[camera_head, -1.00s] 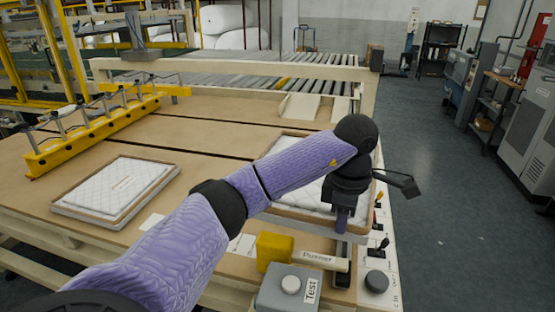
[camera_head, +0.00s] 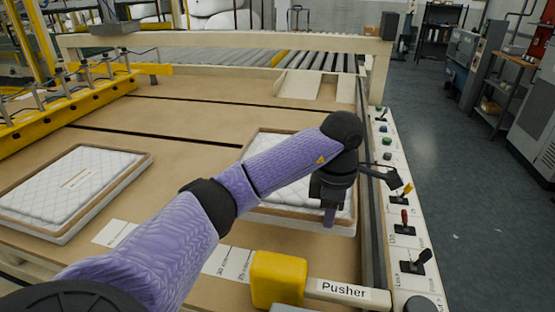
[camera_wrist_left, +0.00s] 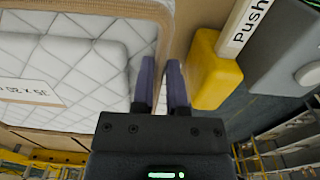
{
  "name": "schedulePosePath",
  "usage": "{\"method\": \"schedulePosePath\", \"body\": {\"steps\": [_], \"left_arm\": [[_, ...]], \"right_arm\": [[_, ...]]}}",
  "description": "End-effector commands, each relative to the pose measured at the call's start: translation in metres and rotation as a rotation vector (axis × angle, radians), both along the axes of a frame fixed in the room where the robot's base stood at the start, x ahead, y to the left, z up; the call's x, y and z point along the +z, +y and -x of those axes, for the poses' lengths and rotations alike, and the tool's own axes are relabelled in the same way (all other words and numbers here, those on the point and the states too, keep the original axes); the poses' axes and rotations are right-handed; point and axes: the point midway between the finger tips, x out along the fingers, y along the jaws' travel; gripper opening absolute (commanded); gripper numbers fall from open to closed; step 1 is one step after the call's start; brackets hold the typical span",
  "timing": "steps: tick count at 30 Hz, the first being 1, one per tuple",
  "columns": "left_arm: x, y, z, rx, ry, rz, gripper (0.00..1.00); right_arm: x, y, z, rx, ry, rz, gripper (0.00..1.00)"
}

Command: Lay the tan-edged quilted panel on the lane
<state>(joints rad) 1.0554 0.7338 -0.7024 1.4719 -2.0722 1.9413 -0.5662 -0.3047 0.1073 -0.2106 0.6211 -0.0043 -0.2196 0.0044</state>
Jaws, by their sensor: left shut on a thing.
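A white quilted panel with a tan edge (camera_head: 283,193) is partly hidden behind my left arm in the head view. The wrist view shows its quilted face (camera_wrist_left: 85,55), with a label partly in view at the left. My left gripper (camera_head: 329,222) is shut on its near right edge; in the wrist view the fingers (camera_wrist_left: 163,88) are close together at that edge. I cannot tell how far the panel is off the tan board (camera_head: 185,150). A second, similar quilted panel (camera_head: 50,205) lies at the left. My right gripper is out of view.
A yellow block (camera_head: 278,279) with a bar marked "Pusher" (camera_head: 343,291) is at the near edge. A control strip with levers (camera_head: 407,222) runs along the right. A yellow clamp rail (camera_head: 60,110) is at the left, rollers (camera_head: 230,62) behind. The board's middle is clear.

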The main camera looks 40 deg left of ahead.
Motion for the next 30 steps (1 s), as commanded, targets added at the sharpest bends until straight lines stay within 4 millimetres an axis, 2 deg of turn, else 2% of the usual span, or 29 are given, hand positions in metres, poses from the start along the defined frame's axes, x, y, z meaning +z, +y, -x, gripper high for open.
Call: {"method": "schedulePosePath", "body": {"steps": [1, 3, 9, 14, 18, 26, 27, 30], "left_arm": [[-0.015, 0.000, 0.000, 0.000, 0.003, 0.001, 0.00], [-0.025, 0.000, 0.000, 0.000, 0.005, 0.001, 0.00], [-0.072, 0.000, 0.000, 0.000, 0.008, 0.002, 0.00], [-0.094, 0.000, 0.000, 0.001, 0.007, 0.001, 0.00], [-0.120, 0.000, 0.000, 0.001, 0.007, 0.001, 0.00], [-0.122, 0.000, 0.000, 0.000, 0.002, 0.000, 0.00], [-0.122, 0.000, 0.000, 0.000, 0.003, 0.001, 0.23], [-0.121, 0.000, 0.000, 0.000, 0.003, 0.001, 0.44]], "right_arm": [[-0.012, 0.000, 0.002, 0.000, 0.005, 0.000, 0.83], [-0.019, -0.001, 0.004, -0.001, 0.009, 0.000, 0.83], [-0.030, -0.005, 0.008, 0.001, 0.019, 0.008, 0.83], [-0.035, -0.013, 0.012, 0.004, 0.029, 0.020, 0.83], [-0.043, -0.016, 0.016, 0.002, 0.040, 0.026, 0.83], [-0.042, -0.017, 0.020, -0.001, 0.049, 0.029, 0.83], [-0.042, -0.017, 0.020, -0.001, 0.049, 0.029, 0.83], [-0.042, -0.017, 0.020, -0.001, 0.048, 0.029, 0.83]]}}
